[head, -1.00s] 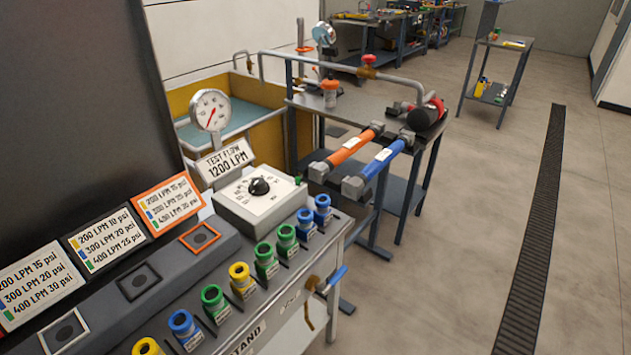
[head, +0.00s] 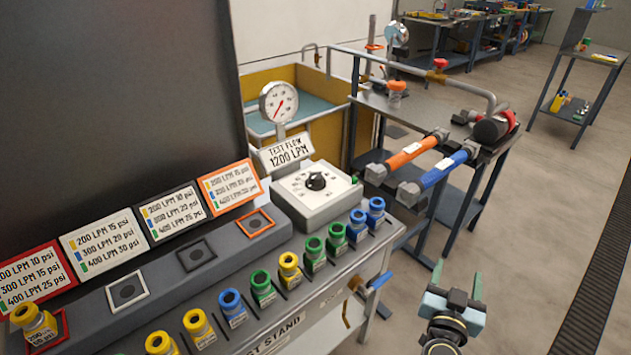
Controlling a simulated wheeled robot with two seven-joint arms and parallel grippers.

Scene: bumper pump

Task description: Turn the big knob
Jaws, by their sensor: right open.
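The big knob (head: 316,181) is a black dial on a white box (head: 333,200) with printed marks around it, at the right end of the test stand. A sign reading "TEST FLOW 1200 LPM" (head: 287,153) and a round gauge (head: 279,103) with a red needle stand just behind it. My right gripper (head: 457,282) is at the lower right, open and empty, its fingers pointing up in the picture. It is well to the right of the knob, off the front of the stand. My left gripper is not in view.
Several coloured fittings (head: 289,268) line the stand's front edge before the knob. A brass valve with a blue handle (head: 379,281) sticks out from the stand's front. A cart with orange and blue pipes (head: 411,152) stands behind right. Floor at right is open.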

